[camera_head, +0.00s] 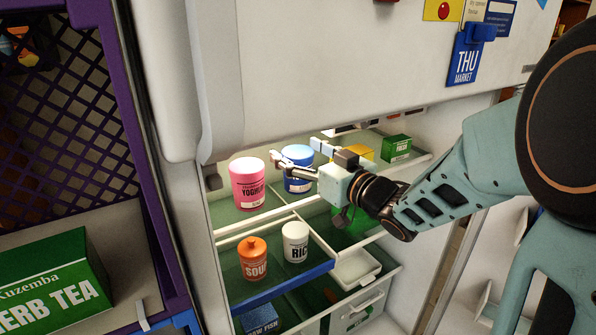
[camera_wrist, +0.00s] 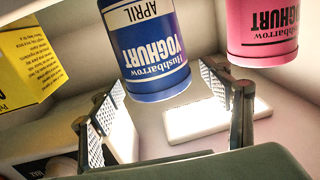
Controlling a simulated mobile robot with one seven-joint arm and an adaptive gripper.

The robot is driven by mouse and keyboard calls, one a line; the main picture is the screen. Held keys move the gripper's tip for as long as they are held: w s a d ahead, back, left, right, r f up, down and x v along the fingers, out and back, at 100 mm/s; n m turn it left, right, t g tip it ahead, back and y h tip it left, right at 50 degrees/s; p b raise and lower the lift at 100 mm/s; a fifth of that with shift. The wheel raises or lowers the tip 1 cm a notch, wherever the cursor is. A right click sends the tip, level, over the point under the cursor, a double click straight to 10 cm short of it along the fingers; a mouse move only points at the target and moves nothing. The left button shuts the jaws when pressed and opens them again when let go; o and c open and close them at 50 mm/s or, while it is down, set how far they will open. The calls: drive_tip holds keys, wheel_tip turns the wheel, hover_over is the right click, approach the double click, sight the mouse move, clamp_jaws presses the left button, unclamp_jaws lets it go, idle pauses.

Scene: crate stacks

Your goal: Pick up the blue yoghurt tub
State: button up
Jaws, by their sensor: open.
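The blue yoghurt tub (camera_head: 298,186) stands upright on the upper shelf of the open fridge, partly hidden by my gripper in the head view. In the wrist view the same tub (camera_wrist: 152,45) appears upside down, its label reading YOGHURT and APRIL. My gripper (camera_head: 298,155) is at the tub in the head view, its fingers to either side of the lid. In the wrist view my gripper (camera_wrist: 166,92) is open and empty, with the tub lined up between and ahead of the fingertips. I cannot tell whether a finger touches it.
A pink yoghurt tub (camera_head: 248,188) stands close to the left. A yellow box (camera_head: 360,152) and a green box (camera_head: 396,149) are to the right. An orange soup tub (camera_head: 253,262) and a white rice tub (camera_head: 296,246) stand lower down. The fridge's upper front overhangs the shelf.

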drive_tip(key=c, duration=1.4)
drive_tip(key=shift+r, duration=0.15)
